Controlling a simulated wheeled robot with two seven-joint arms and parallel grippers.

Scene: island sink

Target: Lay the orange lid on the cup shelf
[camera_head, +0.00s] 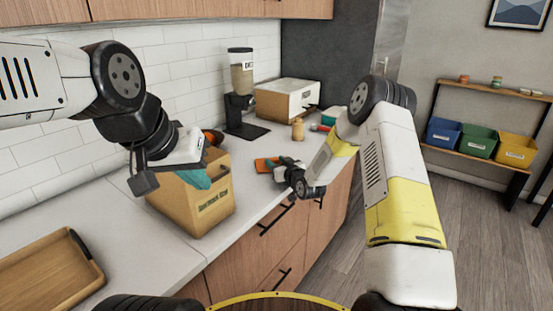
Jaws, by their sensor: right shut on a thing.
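A flat orange piece (266,164), which looks like the orange lid, is at the tip of my right gripper (283,172), low over or on the counter. The upper board (495,91) of a rack at the right, which looks like the cup shelf, carries small cups (463,79) (497,81).
A teal item (195,178) shows at the box's top. A wooden tray (48,275) lies at the front left. A dispenser (240,90), a white-topped box (288,99) and a small jar (297,129) stand at the back. Blue, green and yellow bins (478,143) fill the rack's lower shelf.

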